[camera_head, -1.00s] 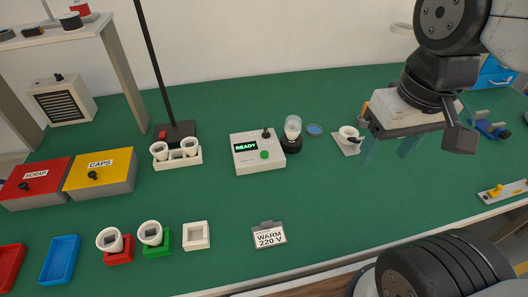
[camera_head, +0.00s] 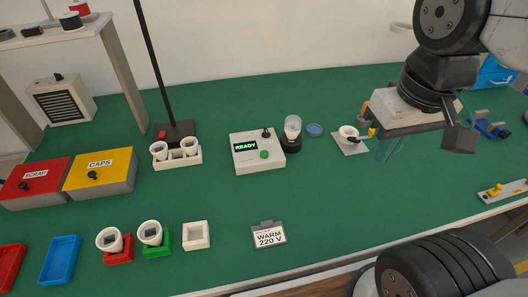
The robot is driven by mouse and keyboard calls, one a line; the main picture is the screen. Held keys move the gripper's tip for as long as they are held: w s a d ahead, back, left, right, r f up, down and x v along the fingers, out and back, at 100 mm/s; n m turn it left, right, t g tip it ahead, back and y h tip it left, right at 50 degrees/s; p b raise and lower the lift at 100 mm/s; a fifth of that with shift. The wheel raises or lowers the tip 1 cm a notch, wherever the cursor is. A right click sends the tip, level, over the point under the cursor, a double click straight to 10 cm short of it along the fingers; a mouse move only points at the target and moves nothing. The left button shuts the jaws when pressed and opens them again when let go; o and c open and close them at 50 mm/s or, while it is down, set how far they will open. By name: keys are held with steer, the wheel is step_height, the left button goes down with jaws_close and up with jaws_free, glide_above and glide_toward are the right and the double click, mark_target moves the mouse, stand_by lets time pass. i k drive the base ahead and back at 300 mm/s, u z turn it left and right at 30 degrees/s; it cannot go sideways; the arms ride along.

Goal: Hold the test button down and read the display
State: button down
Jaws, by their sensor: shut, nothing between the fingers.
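The white tester box (camera_head: 257,151) stands mid-table with a lit display (camera_head: 245,146) reading "READY". A bulb (camera_head: 292,127) stands upright in a dark socket (camera_head: 291,145) at the box's right side. My gripper (camera_head: 385,150) is to the right of the tester, above the table and apart from the button. Its fingers are together and hold nothing.
A "WARM 220 V" card (camera_head: 269,235) stands in front. Bulbs in holders, "SCRAP" (camera_head: 33,182) and "CAPS" (camera_head: 101,173) boxes are left. Green table between tester and card is clear.

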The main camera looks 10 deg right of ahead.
mark_target(264, 154)
steer(key=k, duration=1.25)
steer(key=u, duration=0.7)
steer(key=i, duration=0.95)
steer(key=u, duration=0.35)
